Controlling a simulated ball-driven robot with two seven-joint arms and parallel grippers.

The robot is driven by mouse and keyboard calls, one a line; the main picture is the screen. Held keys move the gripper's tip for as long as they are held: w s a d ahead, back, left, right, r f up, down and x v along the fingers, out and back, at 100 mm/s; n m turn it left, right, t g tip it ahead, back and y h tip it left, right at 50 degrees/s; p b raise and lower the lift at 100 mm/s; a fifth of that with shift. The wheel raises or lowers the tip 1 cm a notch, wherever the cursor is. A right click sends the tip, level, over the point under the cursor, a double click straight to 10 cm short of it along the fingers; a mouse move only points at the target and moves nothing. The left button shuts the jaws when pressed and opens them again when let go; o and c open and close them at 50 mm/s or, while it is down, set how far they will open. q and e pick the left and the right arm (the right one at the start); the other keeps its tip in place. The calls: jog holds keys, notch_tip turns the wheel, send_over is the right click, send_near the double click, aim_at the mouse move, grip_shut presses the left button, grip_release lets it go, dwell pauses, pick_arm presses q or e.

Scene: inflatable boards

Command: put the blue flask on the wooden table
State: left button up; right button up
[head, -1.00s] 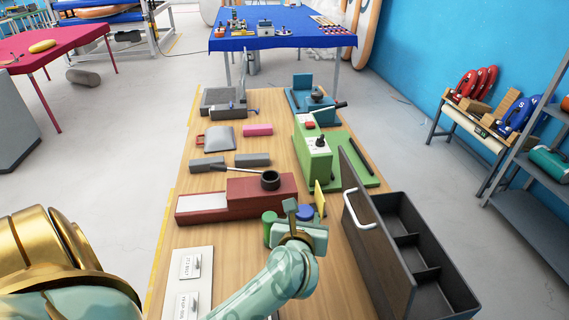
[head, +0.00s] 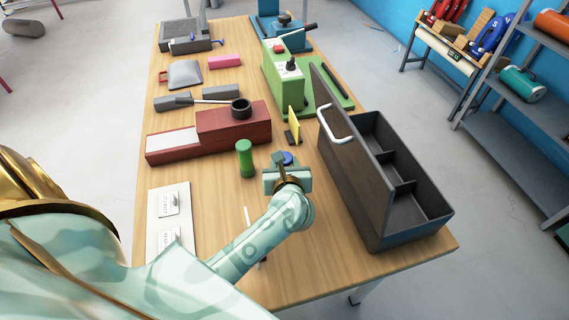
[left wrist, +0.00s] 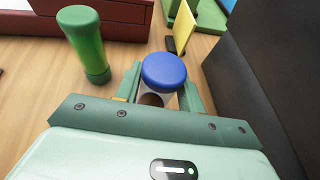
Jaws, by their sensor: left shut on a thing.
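The blue flask shows its blue cap (head: 287,157) just beyond my left gripper (head: 287,172) in the head view. In the left wrist view, the blue cap (left wrist: 164,70) tops a partly see-through body between the two fingers (left wrist: 160,98). My left gripper is shut on this flask. The lower end is hidden, so I cannot tell whether it touches the wooden table (head: 330,262). A green flask (head: 245,158) stands upright on the table to the left of the gripper; it also shows in the left wrist view (left wrist: 86,45). My right gripper is not in view.
A dark box with compartments (head: 415,228) and a raised lid (head: 335,160) stands close on the right. A yellow upright card (head: 295,122) and a red block (head: 225,130) lie beyond. A white panel (head: 168,215) lies left. Bare wood shows at the near edge.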

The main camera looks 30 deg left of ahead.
pick_arm(q)
jog(key=shift+f, duration=0.25)
jog(key=o, duration=1.1)
jog(key=shift+r, duration=0.1)
jog(key=shift+c, duration=0.2)
jog(key=shift+r, duration=0.3)
jog(key=p+v, duration=0.1)
jog(key=v, duration=0.6)
jog(key=shift+s+d, duration=0.15)
jog(key=shift+s, duration=0.05)
